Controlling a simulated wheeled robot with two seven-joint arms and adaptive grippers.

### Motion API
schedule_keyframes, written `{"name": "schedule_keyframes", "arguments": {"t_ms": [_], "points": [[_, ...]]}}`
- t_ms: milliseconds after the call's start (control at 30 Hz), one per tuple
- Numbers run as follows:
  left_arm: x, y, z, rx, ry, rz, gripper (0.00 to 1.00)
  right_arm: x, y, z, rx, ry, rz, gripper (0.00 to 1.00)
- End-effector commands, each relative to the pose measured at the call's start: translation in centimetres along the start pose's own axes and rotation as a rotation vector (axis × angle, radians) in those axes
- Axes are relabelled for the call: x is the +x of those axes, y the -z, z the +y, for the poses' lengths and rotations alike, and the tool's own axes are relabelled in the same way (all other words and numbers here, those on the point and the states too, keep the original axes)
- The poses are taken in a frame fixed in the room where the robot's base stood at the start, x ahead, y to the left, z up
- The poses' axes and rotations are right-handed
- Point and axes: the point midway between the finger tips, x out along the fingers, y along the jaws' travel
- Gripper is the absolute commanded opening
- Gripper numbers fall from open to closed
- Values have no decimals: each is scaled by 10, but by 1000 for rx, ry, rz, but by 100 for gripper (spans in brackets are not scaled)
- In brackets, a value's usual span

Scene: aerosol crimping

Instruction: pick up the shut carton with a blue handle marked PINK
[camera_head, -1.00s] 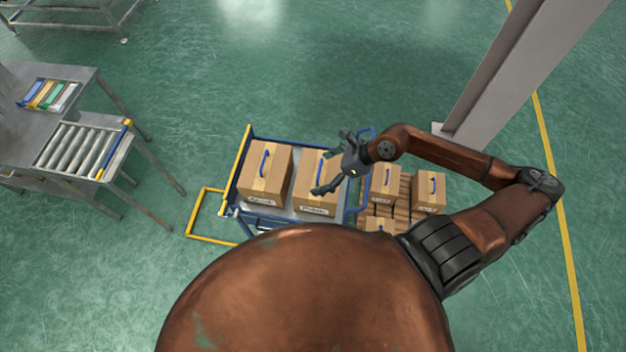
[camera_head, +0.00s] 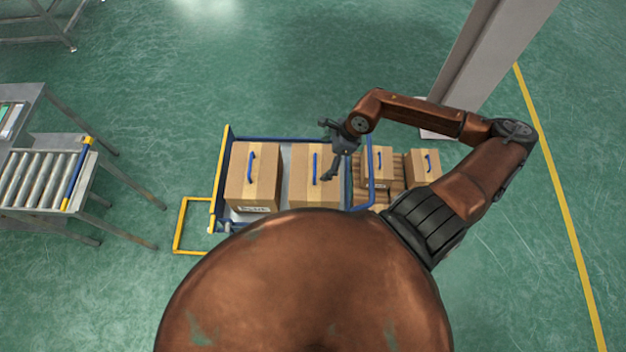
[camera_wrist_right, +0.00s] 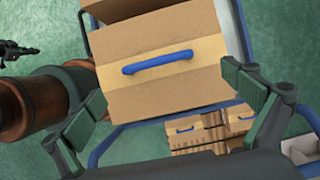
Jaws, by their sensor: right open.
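Two shut cartons with blue handles stand on the cart (camera_head: 226,165): a left carton (camera_head: 253,175) and a right carton (camera_head: 302,180). The left carton's label is too small to read; the right one's label is hidden behind my body, so I cannot tell which is marked PINK. My right gripper (camera_head: 329,150) is open and empty above the right carton's right side. In the right wrist view, that carton (camera_wrist_right: 165,85) and its blue handle (camera_wrist_right: 157,62) show between and beyond the spread fingers. A small dark gripper (camera_wrist_right: 18,50), apparently my left, shows at the left edge; its jaws are unclear.
Smaller cartons with blue handles (camera_head: 421,166) stand on a pallet right of the cart. The cart's blue rail (camera_head: 371,180) stands between. A roller table (camera_head: 42,180) is at the left and a grey column (camera_head: 487,70) at the back right.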

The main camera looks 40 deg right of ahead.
Motion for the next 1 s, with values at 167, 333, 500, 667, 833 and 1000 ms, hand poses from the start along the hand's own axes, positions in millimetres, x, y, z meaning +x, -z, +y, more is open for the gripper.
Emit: {"name": "schedule_keyframes", "arguments": {"t_ms": [167, 333, 500, 667, 833, 1000], "points": [[-7, 2, 0, 0, 0, 2, 0, 17, -5, 1, -4, -4, -3, 100], [-18, 3, 0, 0, 0, 4, 0, 36, -8, 3, -3, -5, -5, 100], [-24, 5, -1, 0, 0, 5, 0, 58, -7, 2, -1, -2, -3, 100], [-25, 5, -1, 0, 0, 5, 0, 67, -5, 3, -3, -1, -1, 100], [-24, 5, -1, 0, 0, 5, 0, 67, -4, 3, -3, -1, -1, 100], [-24, 5, -1, 0, 0, 6, 0, 66, -4, 3, -2, -1, -1, 88]]}}
